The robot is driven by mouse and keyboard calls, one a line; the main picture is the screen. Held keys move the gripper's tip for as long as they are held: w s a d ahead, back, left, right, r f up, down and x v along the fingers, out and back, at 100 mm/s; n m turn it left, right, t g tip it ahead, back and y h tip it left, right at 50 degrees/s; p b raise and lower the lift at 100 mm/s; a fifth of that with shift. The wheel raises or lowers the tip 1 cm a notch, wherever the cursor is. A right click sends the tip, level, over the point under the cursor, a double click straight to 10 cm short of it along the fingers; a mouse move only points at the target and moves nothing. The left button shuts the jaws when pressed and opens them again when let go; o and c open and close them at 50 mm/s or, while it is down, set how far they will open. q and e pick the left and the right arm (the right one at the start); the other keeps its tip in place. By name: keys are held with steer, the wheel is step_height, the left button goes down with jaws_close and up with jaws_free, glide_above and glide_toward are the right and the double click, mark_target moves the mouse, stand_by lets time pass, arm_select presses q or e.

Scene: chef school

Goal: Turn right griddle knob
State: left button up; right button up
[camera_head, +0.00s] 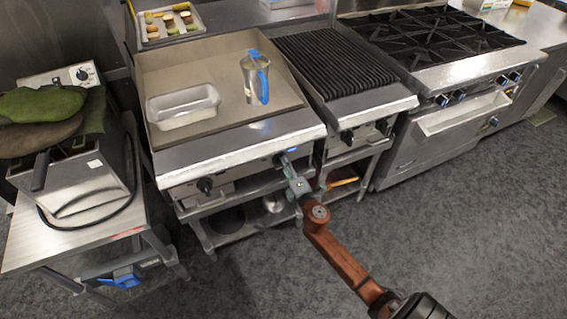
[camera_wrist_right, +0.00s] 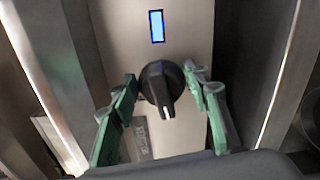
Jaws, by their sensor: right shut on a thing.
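The griddle (camera_head: 190,75) is in the left middle of the head view, with its control panel along the front. My right gripper (camera_head: 292,172) is at the right end of this panel, at the right griddle knob. In the right wrist view the black knob (camera_wrist_right: 160,82) sits between the green fingers of my right gripper (camera_wrist_right: 162,80), which is shut on it. The knob's white mark points down, tilted slightly right. The left griddle knob (camera_head: 205,185) is free. My left gripper is not in view.
A ribbed grill (camera_head: 332,66) and a burner range (camera_head: 436,42) stand to the right. A fryer (camera_head: 85,185) is at left. The floor (camera_head: 440,220) in front is clear.

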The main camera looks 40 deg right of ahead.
steer(key=o, duration=0.9)
steer(key=shift+f, duration=0.1)
steer(key=shift+c, duration=0.2)
steer(key=shift+s, duration=0.1)
steer(key=v, duration=1.2)
